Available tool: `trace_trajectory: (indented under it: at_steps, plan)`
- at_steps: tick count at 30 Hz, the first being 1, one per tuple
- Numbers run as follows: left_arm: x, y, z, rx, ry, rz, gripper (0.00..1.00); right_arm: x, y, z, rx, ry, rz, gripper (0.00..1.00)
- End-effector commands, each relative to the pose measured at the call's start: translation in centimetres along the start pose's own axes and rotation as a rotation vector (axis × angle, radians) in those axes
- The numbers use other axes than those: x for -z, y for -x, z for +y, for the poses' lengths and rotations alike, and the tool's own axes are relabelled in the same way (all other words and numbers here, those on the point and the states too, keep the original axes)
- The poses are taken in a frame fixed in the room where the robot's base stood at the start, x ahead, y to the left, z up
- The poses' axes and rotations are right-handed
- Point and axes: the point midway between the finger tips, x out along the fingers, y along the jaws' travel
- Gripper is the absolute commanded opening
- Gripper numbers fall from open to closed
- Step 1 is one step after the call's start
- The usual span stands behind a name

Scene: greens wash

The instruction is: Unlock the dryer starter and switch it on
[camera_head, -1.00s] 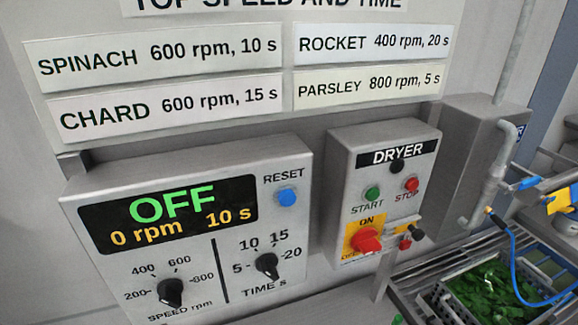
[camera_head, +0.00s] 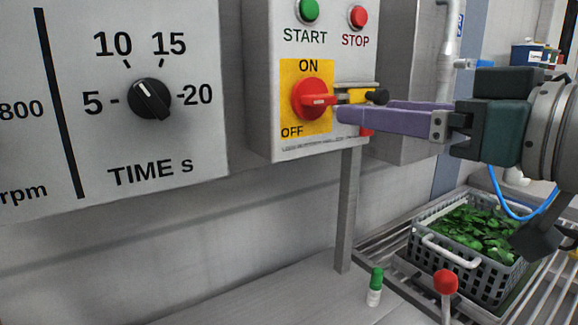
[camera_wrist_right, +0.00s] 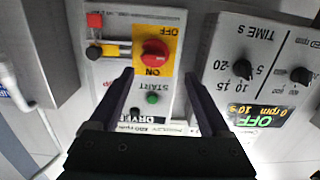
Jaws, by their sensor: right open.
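The dryer starter (camera_head: 258,120) is a grey box with a green START button (camera_head: 308,10) and a red STOP button (camera_head: 358,16). Below them a red rotary switch (camera_head: 312,99) sits on a yellow ON/OFF plate; its grip points right, between the two marks. A yellow piece with a black knob (camera_head: 376,96) sticks out at its right; it also shows in the right wrist view (camera_wrist_right: 108,50). A red piece (camera_head: 367,131) below it is partly hidden by my fingers. My right gripper (camera_head: 350,112) is open and empty, fingertips in front of the starter. My left gripper is out of view.
The speed and time panel (camera_head: 120,60) stands left of the starter. A crate of greens (camera_head: 425,242) sits on a rack at lower right. A red ball-topped lever (camera_head: 445,282) and a small green-capped bottle (camera_head: 375,286) stand in front. A blue hose hangs by my right arm.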

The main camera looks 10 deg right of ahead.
Motion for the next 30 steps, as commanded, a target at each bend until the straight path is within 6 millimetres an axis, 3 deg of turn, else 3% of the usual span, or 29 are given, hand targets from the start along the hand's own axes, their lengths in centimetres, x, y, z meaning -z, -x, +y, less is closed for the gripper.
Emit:
trace_trajectory:
  at_steps: [1, 3, 8, 21, 30]
  plan:
    - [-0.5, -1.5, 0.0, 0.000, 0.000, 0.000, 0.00, -0.8, -0.2, 0.3, -0.002, 0.003, 0.026, 0.81]
    - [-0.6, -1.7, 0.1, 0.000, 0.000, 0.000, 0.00, -0.4, -0.3, 0.5, -0.003, 0.001, 0.048, 0.81]
    - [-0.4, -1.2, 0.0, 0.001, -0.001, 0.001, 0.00, 0.2, -1.4, 0.6, -0.004, -0.003, 0.061, 0.81]
    - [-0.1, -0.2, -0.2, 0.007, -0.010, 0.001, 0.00, 0.6, -8.7, 0.6, -0.004, -0.001, 0.057, 0.81]
    - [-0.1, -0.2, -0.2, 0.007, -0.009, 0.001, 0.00, 0.5, -10.2, 0.5, -0.003, 0.001, 0.056, 0.81]
